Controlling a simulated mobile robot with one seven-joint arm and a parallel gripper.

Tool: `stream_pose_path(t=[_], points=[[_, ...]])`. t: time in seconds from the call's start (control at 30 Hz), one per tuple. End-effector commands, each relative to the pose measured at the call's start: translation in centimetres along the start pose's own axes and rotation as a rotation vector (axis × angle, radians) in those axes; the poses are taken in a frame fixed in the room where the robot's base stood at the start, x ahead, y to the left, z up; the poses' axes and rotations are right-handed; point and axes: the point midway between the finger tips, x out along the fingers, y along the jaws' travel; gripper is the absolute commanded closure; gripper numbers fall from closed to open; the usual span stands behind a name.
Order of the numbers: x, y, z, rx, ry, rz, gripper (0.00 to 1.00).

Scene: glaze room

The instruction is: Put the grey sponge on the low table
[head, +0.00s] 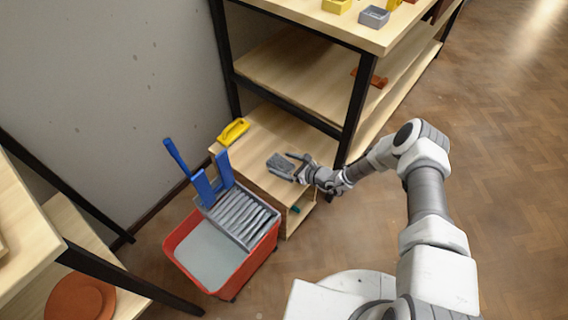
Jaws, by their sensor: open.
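The grey sponge (279,163) is a small grey block at the low table's (258,135) wooden top, near its right part. My gripper (295,164) is open, with its fingers right at the sponge's right end. Whether the fingers touch the sponge, and whether it lies flat on the wood or slightly above it, I cannot tell from this angle. The low table stands between the mop bucket and the tall shelf.
A yellow object (233,131) lies at the low table's back left. A red mop bucket (190,265) with a grey wringer (240,217) and blue handle stands in front. A black-framed shelf (300,75) rises behind, holding small yellow and grey boxes (373,17). Floor at right is clear.

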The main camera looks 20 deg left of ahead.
Motion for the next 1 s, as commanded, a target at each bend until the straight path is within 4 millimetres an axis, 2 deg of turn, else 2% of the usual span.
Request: stream_pose_path(t=[0.3,0.5,0.63,0.87,1.0], points=[[-6.8,-0.1,0.3,0.003,0.001,-0.004,0.00],[-10.3,-0.1,0.2,0.002,0.001,-0.002,0.00],[-11.6,-0.1,0.1,0.000,0.001,-0.002,0.00],[-12.0,0.0,0.0,0.000,0.000,-0.001,0.00],[-12.4,-0.6,1.4,-0.042,-0.002,0.017,0.00]])
